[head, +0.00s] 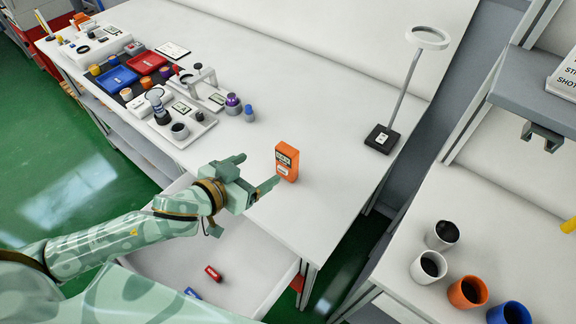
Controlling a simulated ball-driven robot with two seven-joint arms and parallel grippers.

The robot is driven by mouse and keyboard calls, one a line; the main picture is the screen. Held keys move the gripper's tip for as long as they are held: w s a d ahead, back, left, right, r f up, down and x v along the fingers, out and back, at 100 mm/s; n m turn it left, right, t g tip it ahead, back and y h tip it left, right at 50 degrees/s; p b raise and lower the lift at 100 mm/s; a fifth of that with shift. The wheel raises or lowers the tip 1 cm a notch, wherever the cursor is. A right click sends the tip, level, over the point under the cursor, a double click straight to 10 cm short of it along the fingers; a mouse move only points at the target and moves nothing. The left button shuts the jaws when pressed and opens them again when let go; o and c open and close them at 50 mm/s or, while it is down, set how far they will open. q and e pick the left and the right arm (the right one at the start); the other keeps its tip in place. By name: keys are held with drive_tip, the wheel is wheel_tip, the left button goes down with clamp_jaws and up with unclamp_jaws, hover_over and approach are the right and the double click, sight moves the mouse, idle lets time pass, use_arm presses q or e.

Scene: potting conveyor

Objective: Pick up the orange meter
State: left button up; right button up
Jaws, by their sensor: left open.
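The orange meter (287,162) stands upright on the white workbench, near its front edge. It has a dark display at the top and a pale label below. My left gripper (259,172) is open, with its two fingers apart and pointing toward the meter from the left. One finger is above and left of the meter in the picture, and the other reaches close to its lower left side. I cannot tell whether that finger touches it. Nothing is between the fingers. My right gripper is not in view.
A ring lamp (428,37) stands to the right on its black base (381,138). Blue (115,79) and red (146,62) trays and small instruments crowd the bench's left. An open drawer (240,262) below holds small items. Several pots stand on the right bench. Bench around the meter is clear.

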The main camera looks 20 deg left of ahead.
sight(282, 155)
use_arm(q)
drive_tip(key=b+x, duration=0.2)
drive_tip(key=x, duration=0.7)
drive_tip(key=shift+w+d, duration=0.1)
drive_tip(key=shift+w, duration=0.05)
drive_tip(key=b+x, duration=0.1)
drive_tip(key=x, duration=0.4)
drive_tip(key=shift+d+f+b, duration=0.1)
drive_tip(key=shift+f+b, duration=0.25)
drive_tip(key=c, duration=1.3)
drive_tip(key=shift+o, duration=0.2)
drive_tip(key=shift+r, duration=0.1)
